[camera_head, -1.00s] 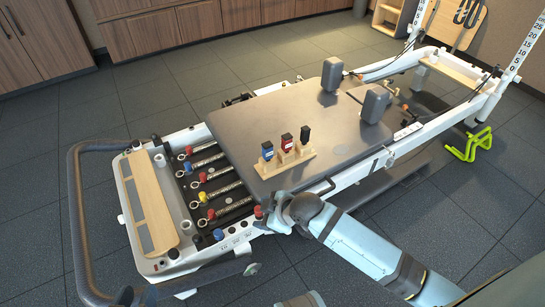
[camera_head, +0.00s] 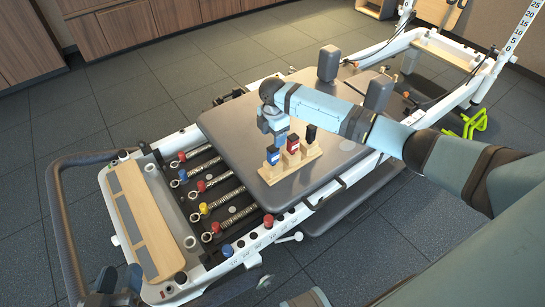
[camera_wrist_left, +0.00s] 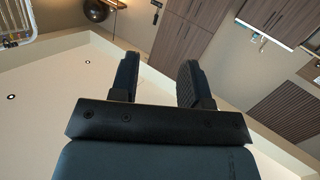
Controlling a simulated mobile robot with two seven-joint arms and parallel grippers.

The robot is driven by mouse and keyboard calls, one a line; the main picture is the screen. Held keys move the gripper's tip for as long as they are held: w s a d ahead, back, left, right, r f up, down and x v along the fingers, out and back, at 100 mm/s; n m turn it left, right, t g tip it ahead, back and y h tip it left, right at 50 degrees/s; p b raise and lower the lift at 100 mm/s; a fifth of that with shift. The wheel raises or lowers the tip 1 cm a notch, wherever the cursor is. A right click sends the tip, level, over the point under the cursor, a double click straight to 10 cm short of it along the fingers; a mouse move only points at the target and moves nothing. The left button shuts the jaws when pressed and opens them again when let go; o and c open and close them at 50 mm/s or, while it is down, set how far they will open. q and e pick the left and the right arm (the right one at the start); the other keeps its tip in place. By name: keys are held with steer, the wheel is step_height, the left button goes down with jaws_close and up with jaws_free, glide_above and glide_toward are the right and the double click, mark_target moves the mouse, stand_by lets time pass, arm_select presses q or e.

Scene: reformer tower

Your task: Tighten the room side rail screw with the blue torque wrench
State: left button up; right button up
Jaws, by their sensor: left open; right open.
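The blue torque wrench (camera_head: 273,156) stands upright at the left end of a small wooden rack (camera_head: 302,164) on the grey carriage. A red one (camera_head: 292,146) and a black one (camera_head: 311,132) stand beside it. My right gripper (camera_head: 279,137) is open, pointing down just above the blue wrench; whether it touches the wrench I cannot tell. My left gripper (camera_head: 121,272) is low at the left, with open, empty fingers; they also show in the left wrist view (camera_wrist_left: 158,70) against walls and ceiling. The near side rail (camera_head: 335,195) is partly visible; I cannot single out the room side screw.
Springs with coloured ends (camera_head: 222,198) lie left of the carriage (camera_head: 232,130). Two shoulder rests (camera_head: 328,63) rise behind the rack. A dark curved bar (camera_head: 62,215) surrounds the left end. A green stand (camera_head: 475,122) is on the floor at right.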

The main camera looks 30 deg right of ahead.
mark_target(273, 150)
step_height(273, 150, down, 4)
steer(key=shift+a+b, duration=0.1)
steer(key=shift+b, duration=0.4)
step_height(273, 150, down, 4)
steer(key=shift+s+r+b, duration=0.1)
steer(key=shift+b, duration=0.9)
steer(key=shift+f, duration=0.45)
steer(key=c, duration=1.1)
arm_select(q)
steer(key=shift+d+r+t+h, duration=1.05)
steer(key=shift+r+t+h, duration=0.25)
steer(key=shift+r, duration=1.75)
arm_select(e)
steer(key=shift+r, duration=0.55)
arm_select(q)
steer(key=s+a+f+g+y+p, duration=0.1)
steer(key=a+f+g+y+p, duration=0.1)
steer(key=f, duration=0.3)
steer(key=s+a+f+g+y+p, duration=0.1)
steer(key=a+f+g+y+p, duration=0.1)
steer(key=f, duration=0.4)
steer(key=shift+a+f+g+p, duration=0.3)
steer(key=shift+g+p, duration=0.4)
steer(key=shift+p, duration=0.4)
arm_select(e)
steer(key=shift+r, duration=9.5)
